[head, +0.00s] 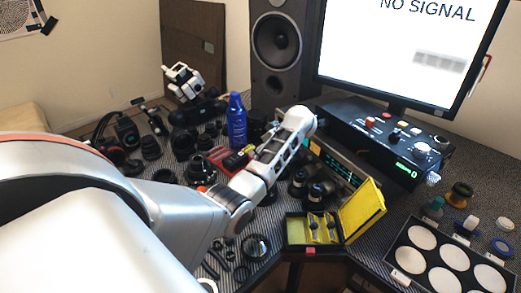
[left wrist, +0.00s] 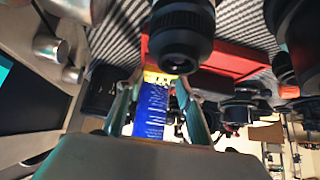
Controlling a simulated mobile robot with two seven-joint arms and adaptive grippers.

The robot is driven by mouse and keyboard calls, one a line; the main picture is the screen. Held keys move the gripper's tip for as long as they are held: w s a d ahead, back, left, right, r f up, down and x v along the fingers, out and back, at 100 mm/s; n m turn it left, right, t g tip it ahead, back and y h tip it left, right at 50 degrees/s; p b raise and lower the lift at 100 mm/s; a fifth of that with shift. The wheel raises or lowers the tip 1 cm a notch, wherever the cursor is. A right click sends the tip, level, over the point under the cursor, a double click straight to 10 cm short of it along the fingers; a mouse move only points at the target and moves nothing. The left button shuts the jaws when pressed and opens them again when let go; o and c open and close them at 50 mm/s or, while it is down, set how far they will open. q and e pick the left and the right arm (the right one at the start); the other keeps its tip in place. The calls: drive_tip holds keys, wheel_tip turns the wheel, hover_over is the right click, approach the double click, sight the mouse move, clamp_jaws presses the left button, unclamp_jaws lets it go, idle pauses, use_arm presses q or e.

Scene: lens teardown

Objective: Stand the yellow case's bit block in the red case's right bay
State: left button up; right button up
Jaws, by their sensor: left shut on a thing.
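The yellow case (head: 300,246) lies open at the front, its yellow lid (head: 362,208) raised on the right; dark bits show inside. The red case (head: 223,160) lies further back, partly hidden by my left arm; it also shows in the left wrist view (left wrist: 232,58). My left gripper (left wrist: 162,84) is shut on a small yellow piece, apparently the bit block (left wrist: 152,77), beside the red case; a dark lens partly covers that view. In the head view the arm largely hides the gripper. The red case's bays cannot be made out. My right gripper is not in view.
A blue bottle (head: 236,122) stands close behind the red case. Many dark lens parts crowd the mat at left. A speaker (head: 279,45), a monitor (head: 405,50) and a control box (head: 385,140) stand at the back. A tray of white discs (head: 398,278) is at front right.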

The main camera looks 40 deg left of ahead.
use_arm(q)
drive_tip(key=shift+f, duration=0.4)
drive_tip(key=shift+f, duration=0.2)
drive_tip(key=o, duration=0.9)
drive_tip(key=shift+r, duration=0.3)
drive_tip(key=p+v, duration=0.4)
drive_tip(key=v, duration=0.8)
drive_tip(key=shift+w+r, duration=0.1)
drive_tip(key=shift+r, duration=0.25)
